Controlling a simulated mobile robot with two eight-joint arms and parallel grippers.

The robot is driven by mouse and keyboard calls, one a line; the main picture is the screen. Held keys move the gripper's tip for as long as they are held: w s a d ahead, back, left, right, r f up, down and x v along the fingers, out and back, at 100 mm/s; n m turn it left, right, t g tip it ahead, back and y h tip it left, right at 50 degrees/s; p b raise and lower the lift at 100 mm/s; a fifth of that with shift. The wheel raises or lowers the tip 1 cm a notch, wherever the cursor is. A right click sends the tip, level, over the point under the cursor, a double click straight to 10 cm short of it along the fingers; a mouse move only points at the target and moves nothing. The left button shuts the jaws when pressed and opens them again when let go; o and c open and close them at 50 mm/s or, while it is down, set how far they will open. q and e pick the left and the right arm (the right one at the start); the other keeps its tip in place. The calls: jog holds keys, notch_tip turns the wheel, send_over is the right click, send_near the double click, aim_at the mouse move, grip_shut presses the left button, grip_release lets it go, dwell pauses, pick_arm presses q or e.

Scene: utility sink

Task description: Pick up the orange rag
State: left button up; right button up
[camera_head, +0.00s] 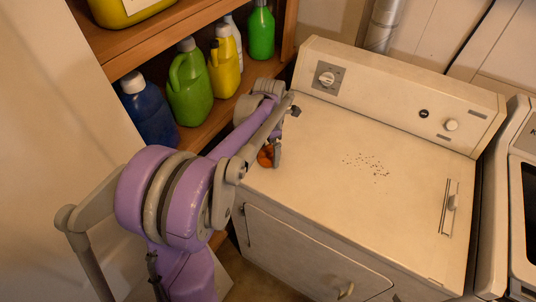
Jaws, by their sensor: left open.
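The orange rag (265,156) shows as a small orange patch at the left edge of the white appliance's top (370,135). Most of it is hidden behind my left arm, so its full shape cannot be seen. My left gripper (286,132) is open, above the left part of the appliance top, close to the rag on its right side. Whether a finger touches the rag cannot be told. My right gripper is not in view.
Wooden shelves (215,122) at the left hold a blue jug (150,112), a green jug (188,85), a yellow bottle (225,65) and a green bottle (261,32). A raised control panel (400,92) runs along the back. The top's middle and right are mostly clear, with dark specks.

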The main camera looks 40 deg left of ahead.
aim_at(269, 155)
pick_arm(q)
jog(key=shift+f, duration=0.1)
jog(key=shift+c, duration=0.2)
jog(key=c, duration=1.3)
notch_tip(269, 155, up, 10)
jog(key=o, duration=0.8)
jog(key=c, duration=0.6)
jog(key=shift+s+d, duration=0.1)
jog(key=shift+c, duration=0.2)
